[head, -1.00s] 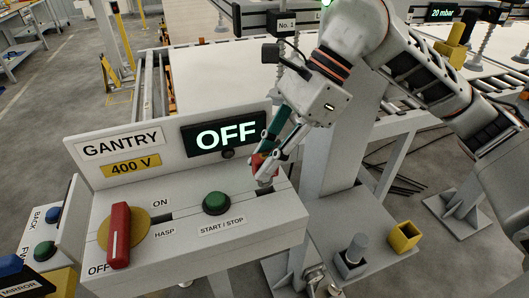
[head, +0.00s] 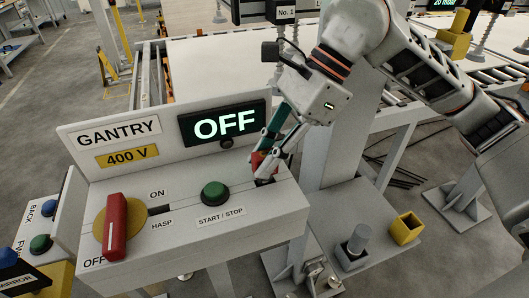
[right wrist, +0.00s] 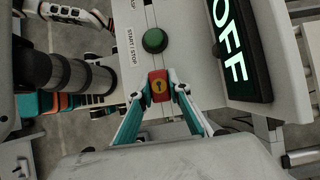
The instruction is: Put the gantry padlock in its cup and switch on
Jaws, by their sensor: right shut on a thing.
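The red padlock (head: 260,163) is between the fingers of my right gripper (head: 262,165), at the right end of the console top. The display (head: 222,124) reads OFF. A yellow open-topped cup (head: 406,229) stands on the low grey shelf at the right. My left gripper is not in view.
The grey console (head: 200,248) has a green start/stop button (head: 214,193) and a HASP slot. A grey holder with a cylinder (head: 357,240) stands left of the cup. A grey post (head: 335,150) rises behind the shelf.

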